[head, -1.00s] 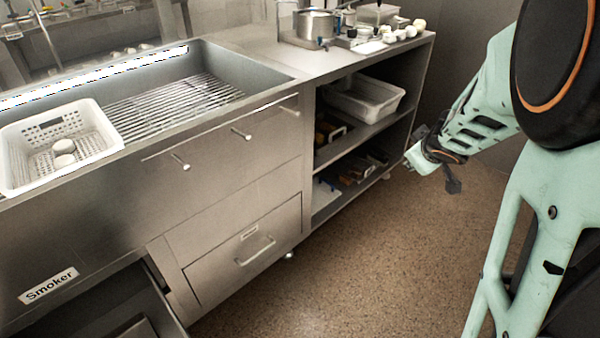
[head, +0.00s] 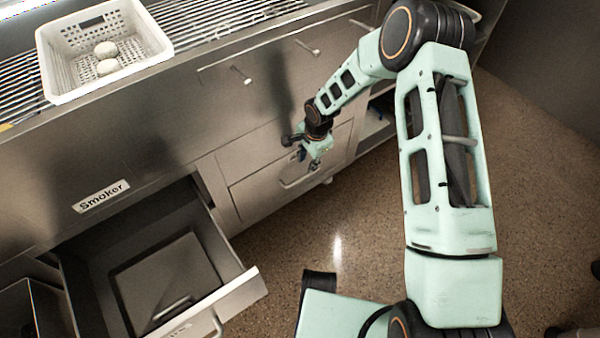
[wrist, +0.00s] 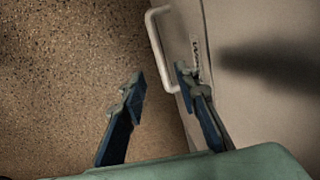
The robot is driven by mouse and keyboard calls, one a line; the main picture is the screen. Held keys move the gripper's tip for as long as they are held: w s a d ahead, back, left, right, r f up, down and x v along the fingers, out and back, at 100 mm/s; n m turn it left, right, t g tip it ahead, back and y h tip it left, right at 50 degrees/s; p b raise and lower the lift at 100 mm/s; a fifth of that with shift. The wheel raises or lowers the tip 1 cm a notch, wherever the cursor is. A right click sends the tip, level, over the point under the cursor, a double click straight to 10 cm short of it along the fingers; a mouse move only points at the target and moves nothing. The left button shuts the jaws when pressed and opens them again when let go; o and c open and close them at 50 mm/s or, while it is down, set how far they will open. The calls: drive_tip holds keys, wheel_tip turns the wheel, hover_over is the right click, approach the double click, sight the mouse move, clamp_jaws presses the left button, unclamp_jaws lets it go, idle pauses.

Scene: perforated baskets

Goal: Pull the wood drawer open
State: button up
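In the wrist view the pale handle (wrist: 157,48) stands out from the drawer front (wrist: 250,100), beside a small label (wrist: 196,55) too blurred to read. My gripper (head: 316,163) is in front of this drawer, near the handle, and hides part of the front. The wrist view shows my gripper (wrist: 160,82) open and empty, its two fingers apart, with the handle's lower end near the right finger.
Another drawer (head: 240,290) stands pulled out at lower left, below the "Smoker" label (head: 101,196). A white perforated basket (head: 110,82) with round pale items sits on the grill above. The speckled floor (head: 350,240) before the shut drawer is clear.

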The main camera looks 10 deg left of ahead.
sight(303, 176)
drive_tip(key=f+b, duration=0.1)
drive_tip(key=f, duration=0.2)
drive_tip(key=w+a+f+b, duration=0.1)
drive_tip(key=f, duration=0.2)
drive_tip(key=f+b, duration=0.1)
drive_tip(key=f, duration=0.2)
drive_tip(key=shift+w+a+f, duration=0.15)
drive_tip(key=shift+f, duration=0.2)
clamp_jaws()
